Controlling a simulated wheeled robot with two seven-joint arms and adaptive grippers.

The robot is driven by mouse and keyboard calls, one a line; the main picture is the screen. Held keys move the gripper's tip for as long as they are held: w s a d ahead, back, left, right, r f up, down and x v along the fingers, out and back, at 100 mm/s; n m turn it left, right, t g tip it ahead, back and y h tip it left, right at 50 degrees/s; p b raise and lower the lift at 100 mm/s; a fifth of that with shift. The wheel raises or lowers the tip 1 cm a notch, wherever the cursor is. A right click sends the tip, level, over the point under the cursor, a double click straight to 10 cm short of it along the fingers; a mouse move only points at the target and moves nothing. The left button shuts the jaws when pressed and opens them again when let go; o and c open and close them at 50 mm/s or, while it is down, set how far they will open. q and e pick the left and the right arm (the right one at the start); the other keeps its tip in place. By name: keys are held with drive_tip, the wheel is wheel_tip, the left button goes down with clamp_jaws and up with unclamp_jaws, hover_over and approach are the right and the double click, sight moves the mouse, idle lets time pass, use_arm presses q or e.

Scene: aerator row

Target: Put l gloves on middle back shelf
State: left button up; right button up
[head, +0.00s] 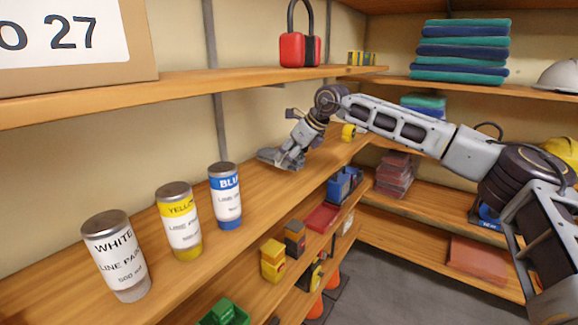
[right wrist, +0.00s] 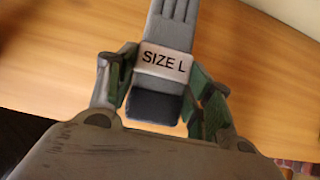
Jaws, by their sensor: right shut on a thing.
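The L gloves (right wrist: 170,20) are a grey pair with a white "SIZE L" band and a dark cuff. In the right wrist view they lie between the green-padded fingers of my right gripper (right wrist: 163,95), which is shut on them. In the head view my right gripper (head: 292,149) is low over the back part of the middle wooden shelf (head: 290,200), and the grey gloves (head: 272,156) show at its tip. They are at or just above the board; I cannot tell whether they touch it. My left gripper is not in view.
White (head: 116,258), yellow (head: 179,222) and blue (head: 225,197) paint cans stand on the same shelf, to the left. A yellow roll (head: 348,131) is beyond the gripper. Bare board lies between the blue can and gripper.

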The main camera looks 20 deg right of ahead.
sight(289, 167)
drive_tip(key=shift+f, duration=0.1)
drive_tip(key=shift+f+p, duration=0.55)
drive_tip(key=shift+f, duration=1)
drive_tip(key=shift+w+a+f, duration=0.1)
drive_tip(key=shift+w+f, duration=0.05)
drive_tip(key=shift+f, duration=0.2)
drive_tip(key=shift+f, duration=0.1)
drive_tip(key=o, duration=1)
drive_tip(key=b+v, duration=0.2)
drive_tip(key=v, duration=1)
